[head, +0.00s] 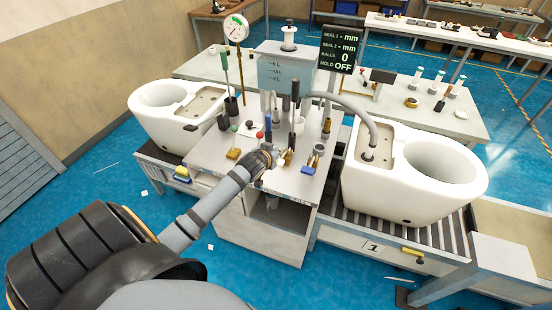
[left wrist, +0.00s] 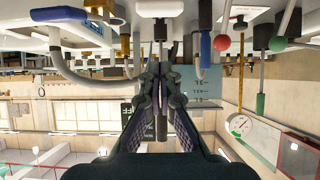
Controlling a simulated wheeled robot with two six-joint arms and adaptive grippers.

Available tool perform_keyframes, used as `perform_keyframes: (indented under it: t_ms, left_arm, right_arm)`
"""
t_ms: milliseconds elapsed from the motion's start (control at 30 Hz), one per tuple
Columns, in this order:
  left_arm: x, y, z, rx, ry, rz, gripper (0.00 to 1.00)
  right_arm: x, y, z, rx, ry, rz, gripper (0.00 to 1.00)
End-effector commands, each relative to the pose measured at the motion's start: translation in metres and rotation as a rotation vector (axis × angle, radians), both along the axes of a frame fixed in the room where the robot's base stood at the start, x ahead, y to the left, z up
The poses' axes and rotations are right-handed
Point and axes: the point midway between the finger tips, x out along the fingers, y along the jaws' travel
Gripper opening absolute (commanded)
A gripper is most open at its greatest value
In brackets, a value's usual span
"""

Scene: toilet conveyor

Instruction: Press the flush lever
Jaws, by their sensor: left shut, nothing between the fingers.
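My left gripper (head: 276,158) is above the front middle of the grey workbench (head: 222,152), among the tools standing there. In the left wrist view, which is upside down, its fingers (left wrist: 159,70) are together with nothing between them. A white toilet (head: 350,190) with a hose running into its tank part stands right of the bench. A second white toilet (head: 145,125) stands to the left and has a small dark part (head: 190,127) at its near side. I cannot tell whether that part is the flush lever; no lever shows clearly. My right gripper is not in view.
A clear water tank (head: 285,72), a dial gauge (head: 236,30) and a display (head: 338,48) reading "HOLD OFF" stand at the bench's back. Several upright coloured-handled tools crowd the bench. A roller conveyor (head: 350,222) runs under the right toilet. The blue floor at front is open.

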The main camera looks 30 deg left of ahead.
Motion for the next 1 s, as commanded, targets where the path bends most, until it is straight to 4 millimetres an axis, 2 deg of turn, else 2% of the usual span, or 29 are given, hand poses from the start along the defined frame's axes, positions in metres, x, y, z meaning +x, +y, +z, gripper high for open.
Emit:
perform_keyframes:
  t_ms: [100,200,400,833,1000]
  left_arm:
    - [0.021,0.004,-0.01,-0.004,0.0,0.002,0.0]
    - [0.011,0.003,-0.028,-0.001,0.006,0.001,0.0]
    - [0.006,0.002,-0.046,0.001,0.001,-0.001,0.0]
    - [0.006,0.001,-0.051,0.002,-0.003,-0.001,0.0]
    - [0.013,0.001,-0.059,0.01,-0.042,0.0,0.0]
  right_arm:
    - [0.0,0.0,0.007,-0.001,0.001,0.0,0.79]
    - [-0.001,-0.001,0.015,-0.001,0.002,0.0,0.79]
    - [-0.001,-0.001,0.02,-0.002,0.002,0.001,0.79]
    - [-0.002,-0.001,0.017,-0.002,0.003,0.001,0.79]
    - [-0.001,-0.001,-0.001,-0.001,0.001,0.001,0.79]
